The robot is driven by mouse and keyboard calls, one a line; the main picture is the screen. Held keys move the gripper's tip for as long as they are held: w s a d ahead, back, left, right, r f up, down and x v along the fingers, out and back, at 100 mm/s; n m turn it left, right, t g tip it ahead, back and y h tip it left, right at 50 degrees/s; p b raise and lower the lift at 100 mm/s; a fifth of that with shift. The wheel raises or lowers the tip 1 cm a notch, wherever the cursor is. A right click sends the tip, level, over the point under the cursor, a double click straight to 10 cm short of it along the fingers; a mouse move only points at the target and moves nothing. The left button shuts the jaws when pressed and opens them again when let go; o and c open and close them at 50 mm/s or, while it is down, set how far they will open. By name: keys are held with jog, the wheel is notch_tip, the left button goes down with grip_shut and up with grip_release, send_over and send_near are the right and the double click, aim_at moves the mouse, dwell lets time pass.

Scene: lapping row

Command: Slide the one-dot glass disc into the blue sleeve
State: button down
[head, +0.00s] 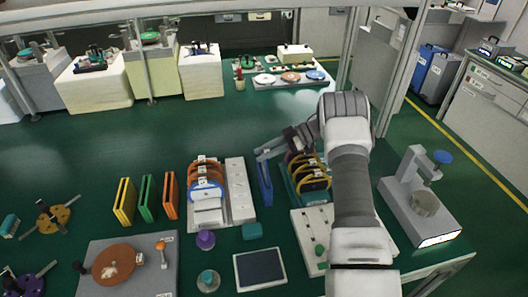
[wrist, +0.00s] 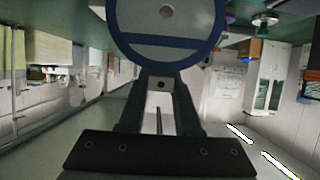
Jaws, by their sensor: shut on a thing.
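The blue sleeve (head: 265,184) stands upright and narrow on the green bench, just left of the right-hand rack. My gripper (head: 261,153) is over the sleeve's top in the head view, with the arm reaching in from the right. In the wrist view my gripper (wrist: 159,82) is shut on the edge of a round blue-rimmed glass disc (wrist: 188,22). One pale dot shows on the disc, and a blue band crosses its lower part. The disc's far edge is cut off by the frame. In the head view I cannot make out the disc or tell whether it is inside the sleeve.
Yellow (head: 125,202), green (head: 147,202) and orange (head: 169,195) sleeves stand to the left. A left rack (head: 238,185) and a right rack (head: 290,190) hold several rimmed discs close by. A dark pad (head: 260,268) lies in front. A grey stand (head: 425,205) is at the right.

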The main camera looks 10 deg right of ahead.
jog(key=shift+f+b, duration=0.35)
jog(key=shift+f, duration=0.35)
jog(key=c, duration=0.5)
grip_release()
jog(key=shift+s, duration=0.1)
jog(key=b+v, duration=0.1)
jog(key=v, duration=1.6)
jog(key=shift+d+r, duration=0.25)
jog(key=shift+r, duration=0.05)
